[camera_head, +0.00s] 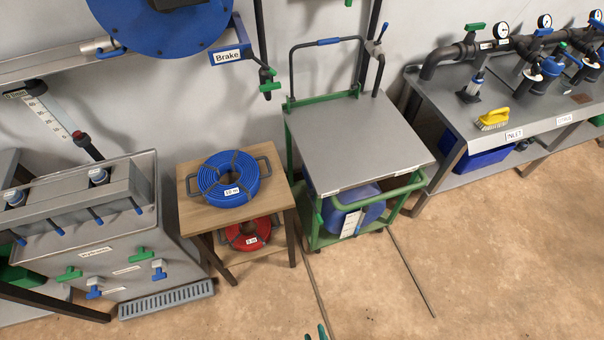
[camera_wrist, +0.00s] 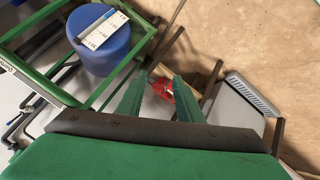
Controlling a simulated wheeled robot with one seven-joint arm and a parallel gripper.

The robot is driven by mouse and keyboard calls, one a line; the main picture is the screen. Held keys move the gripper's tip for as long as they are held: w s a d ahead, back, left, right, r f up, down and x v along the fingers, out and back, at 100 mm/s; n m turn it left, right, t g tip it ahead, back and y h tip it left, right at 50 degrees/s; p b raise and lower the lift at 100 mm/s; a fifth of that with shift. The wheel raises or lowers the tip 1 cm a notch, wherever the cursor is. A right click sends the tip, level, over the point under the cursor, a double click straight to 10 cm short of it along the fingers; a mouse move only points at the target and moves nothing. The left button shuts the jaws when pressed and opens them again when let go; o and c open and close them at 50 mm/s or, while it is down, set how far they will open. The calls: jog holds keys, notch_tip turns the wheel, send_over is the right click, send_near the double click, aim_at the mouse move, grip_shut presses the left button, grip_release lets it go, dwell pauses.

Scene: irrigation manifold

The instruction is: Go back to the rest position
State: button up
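My gripper (camera_wrist: 160,88) shows in the wrist view with its two green fingers apart and nothing between them. In the head view only the green tips of my gripper (camera_head: 316,333) show at the bottom edge, over bare floor. The rest of my arm is out of the head view. In the wrist view the red hose coil (camera_wrist: 163,89) lies well beyond the fingers, seen through the gap.
A green cart (camera_head: 361,144) with a grey top carries a blue drum (camera_head: 352,212) below. A wooden stand (camera_head: 205,219) holds a blue coil (camera_head: 228,178) and the red coil. A grey tank (camera_head: 110,262) stands left, a manifold bench (camera_head: 462,119) right. Front floor is clear.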

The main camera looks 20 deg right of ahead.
jog(key=w+a+r+m+t+y, duration=0.1)
jog(key=a+r+m+t, duration=0.1)
jog(key=r, duration=1.2)
jog(key=a+r+m+t+y, duration=0.1)
jog(key=a+r+t, duration=0.3)
jog(key=r, duration=1.1)
jog(key=a+m, duration=0.1)
jog(key=a, duration=0.1)
jog(key=shift+w+a, duration=0.3)
jog(key=shift+w, duration=0.1)
